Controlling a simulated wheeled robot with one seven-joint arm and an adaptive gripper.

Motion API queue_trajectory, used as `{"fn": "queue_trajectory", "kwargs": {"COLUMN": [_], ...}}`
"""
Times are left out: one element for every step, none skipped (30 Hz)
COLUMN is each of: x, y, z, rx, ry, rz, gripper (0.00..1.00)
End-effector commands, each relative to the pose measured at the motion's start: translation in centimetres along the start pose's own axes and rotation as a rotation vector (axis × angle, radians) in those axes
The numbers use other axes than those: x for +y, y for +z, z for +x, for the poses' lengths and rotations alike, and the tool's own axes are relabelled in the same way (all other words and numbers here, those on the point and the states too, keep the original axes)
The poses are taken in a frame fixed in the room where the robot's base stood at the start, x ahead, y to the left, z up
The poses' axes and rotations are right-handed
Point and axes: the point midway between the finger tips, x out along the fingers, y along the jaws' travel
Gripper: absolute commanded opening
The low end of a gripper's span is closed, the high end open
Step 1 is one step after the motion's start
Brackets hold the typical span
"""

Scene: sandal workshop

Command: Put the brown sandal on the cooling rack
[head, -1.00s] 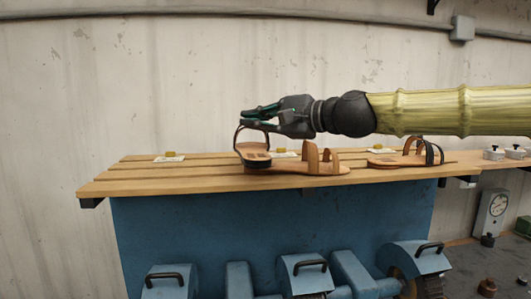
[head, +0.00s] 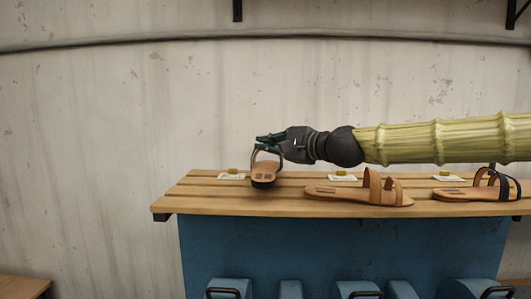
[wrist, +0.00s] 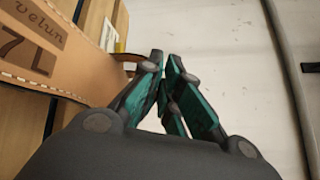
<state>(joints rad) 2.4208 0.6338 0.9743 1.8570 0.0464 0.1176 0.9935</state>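My gripper (head: 266,141) is closed on the strap of a brown sandal (head: 265,170) with a tan insole, a dark sole edge and dark brown straps. The sandal hangs tilted over the left part of a slatted wooden rack (head: 168,205); I cannot tell whether its sole touches the slats. In the wrist view the sandal (wrist: 60,45) fills the upper left, its insole stamped "7 L". Its strap runs to the nearly closed fingertips (wrist: 165,62), where the grip itself is partly hidden.
A sandal with light tan straps (head: 340,193) lies on the rack to the right. One with a black strap (head: 455,194) lies farther right. Small cards with yellow pieces (head: 232,175) sit along the back. A wooden surface (head: 20,286) shows at lower left.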

Motion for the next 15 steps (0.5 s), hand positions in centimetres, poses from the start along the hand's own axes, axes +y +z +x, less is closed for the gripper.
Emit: {"fn": "queue_trajectory", "kwargs": {"x": [-0.2, -0.1, -0.1, -0.1, -0.1, 0.0, 0.0, 0.1, 0.2, 0.4, 0.6, 0.9, 1.1, 1.4, 1.8], "y": [0.1, 0.1, 0.1, 0.1, 0.1, 0.1, 0.1, 0.0, 0.0, -0.1, -0.2, -0.4, -0.5, -0.6, -0.7], "z": [0.5, 0.7, 1.0, 1.1, 1.2, 1.3, 1.3, 1.3, 1.3, 1.3, 1.3, 1.4, 1.4, 1.4, 1.4], "rx": [0.000, 0.000, 0.000, 0.000, 0.000, 0.000, 0.000, 0.000, 0.000, 0.000, 0.000, 0.000, 0.000, 0.000, 0.000], "ry": [0.000, 0.000, 0.000, -0.001, -0.001, -0.001, -0.001, -0.001, -0.001, -0.001, -0.001, 0.000, 0.000, 0.000, 0.000], "rz": [0.000, 0.000, 0.000, 0.000, 0.000, 0.000, 0.000, 0.000, 0.001, 0.002, 0.003, 0.003, 0.003, 0.003, 0.004], "gripper": [0.00, 0.00, 0.00, 0.00, 0.00, 0.00, 0.00, 0.00, 0.00, 0.00, 0.00, 0.00, 0.00, 0.00, 0.00]}}
